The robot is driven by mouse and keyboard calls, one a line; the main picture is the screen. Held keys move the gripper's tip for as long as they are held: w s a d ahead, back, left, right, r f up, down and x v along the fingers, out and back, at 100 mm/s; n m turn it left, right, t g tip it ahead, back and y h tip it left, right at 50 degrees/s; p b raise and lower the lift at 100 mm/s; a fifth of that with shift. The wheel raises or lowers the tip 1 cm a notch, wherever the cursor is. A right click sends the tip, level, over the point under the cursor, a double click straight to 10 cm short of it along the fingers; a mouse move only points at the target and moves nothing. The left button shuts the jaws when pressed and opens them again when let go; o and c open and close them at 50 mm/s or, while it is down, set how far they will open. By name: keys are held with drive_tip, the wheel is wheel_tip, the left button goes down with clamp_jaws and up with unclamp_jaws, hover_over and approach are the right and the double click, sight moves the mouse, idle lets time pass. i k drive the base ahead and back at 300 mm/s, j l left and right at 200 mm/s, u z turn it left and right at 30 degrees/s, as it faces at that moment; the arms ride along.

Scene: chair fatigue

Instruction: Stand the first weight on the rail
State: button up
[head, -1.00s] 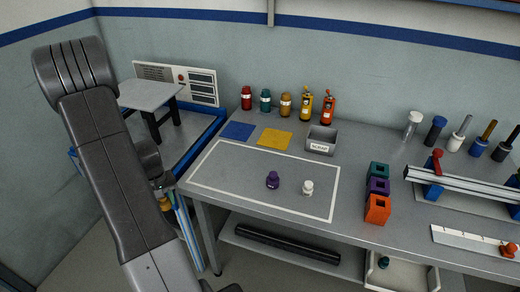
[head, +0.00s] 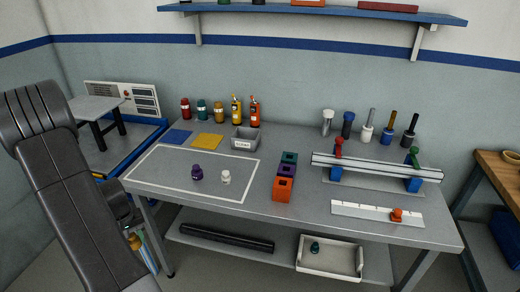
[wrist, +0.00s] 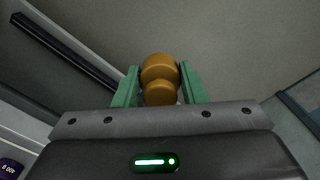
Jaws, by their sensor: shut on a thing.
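In the wrist view my gripper (wrist: 160,84) has its green fingers shut on an ochre, round-bodied knobbed weight (wrist: 159,68). Grey floor or wall surface shows beyond it. In the head view my dark arm is at the left; I cannot clearly make out the gripper there. The silver rail (head: 375,169) lies level on blue supports at the right of the bench, well away from my arm. A purple weight (head: 196,173) and a white weight (head: 225,177) stand inside the white outline on the bench. A teal weight (head: 315,247) is in the pale tray (head: 330,270) below.
Orange, purple and teal square blocks (head: 284,183) stand in a row left of the rail. A white ruler strip (head: 362,211) with an orange slider lies in front of it. Several handled tools, bottles and a grey bin (head: 245,140) stand behind. A black bar (head: 225,238) lies on the lower shelf.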

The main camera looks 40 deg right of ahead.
sight(365, 161)
drive_tip(key=k+l+z, duration=0.7)
drive_tip(key=k, duration=0.15)
